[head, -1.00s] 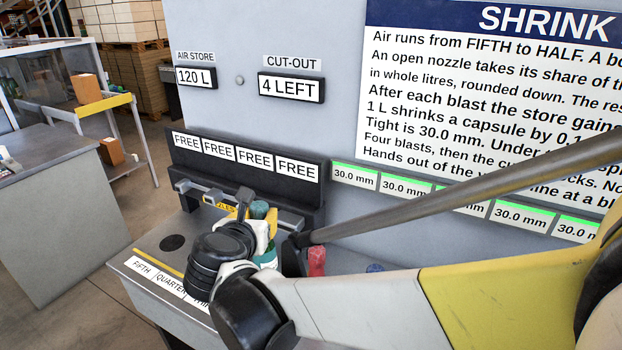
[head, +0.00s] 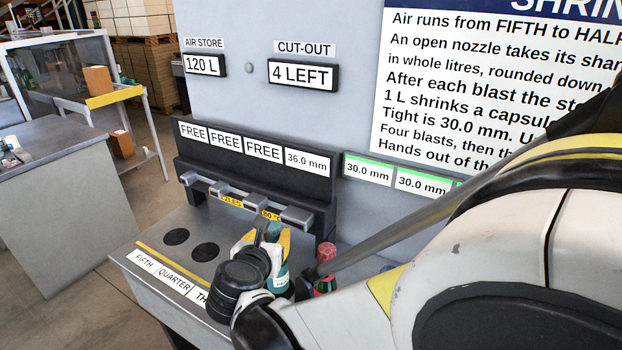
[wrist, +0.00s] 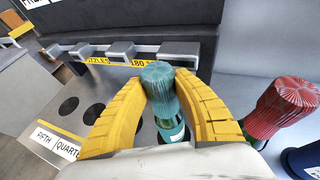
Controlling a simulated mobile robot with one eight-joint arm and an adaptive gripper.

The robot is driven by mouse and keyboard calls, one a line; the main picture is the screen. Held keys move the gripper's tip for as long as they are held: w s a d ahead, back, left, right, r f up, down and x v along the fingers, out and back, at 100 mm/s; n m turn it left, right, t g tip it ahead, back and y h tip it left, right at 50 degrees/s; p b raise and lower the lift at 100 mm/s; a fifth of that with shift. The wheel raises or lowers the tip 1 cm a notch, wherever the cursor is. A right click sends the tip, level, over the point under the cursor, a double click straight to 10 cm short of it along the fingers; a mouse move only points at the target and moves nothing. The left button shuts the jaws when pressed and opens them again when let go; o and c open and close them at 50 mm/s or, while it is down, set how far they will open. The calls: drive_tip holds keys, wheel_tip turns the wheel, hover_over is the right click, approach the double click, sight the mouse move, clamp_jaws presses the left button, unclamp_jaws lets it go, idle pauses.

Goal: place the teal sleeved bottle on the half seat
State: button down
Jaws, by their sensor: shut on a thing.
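The teal sleeved bottle (head: 281,277) stands about upright at the right end of the row of seats; it also shows in the wrist view (wrist: 162,88). My gripper (wrist: 175,108) has its yellow fingers closed on both sides of the bottle. In the head view my gripper (head: 268,243) partly covers the bottle. The half seat and the bottle's base are hidden, so contact cannot be seen. The fourth display (head: 307,161) reads 36.0 mm; the other three read FREE.
Dark round seats (head: 176,236) lie bare at FIFTH and QUARTER. The nozzle bar (head: 232,194) runs behind the seats. A red-capped bottle (wrist: 282,107) stands close to the right, with a dark blue object (wrist: 303,160) nearer. The air store display (head: 203,66) reads 120 L.

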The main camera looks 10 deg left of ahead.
drive_tip(key=shift+f, duration=0.2)
drive_tip(key=c, duration=1.1)
unclamp_jaws()
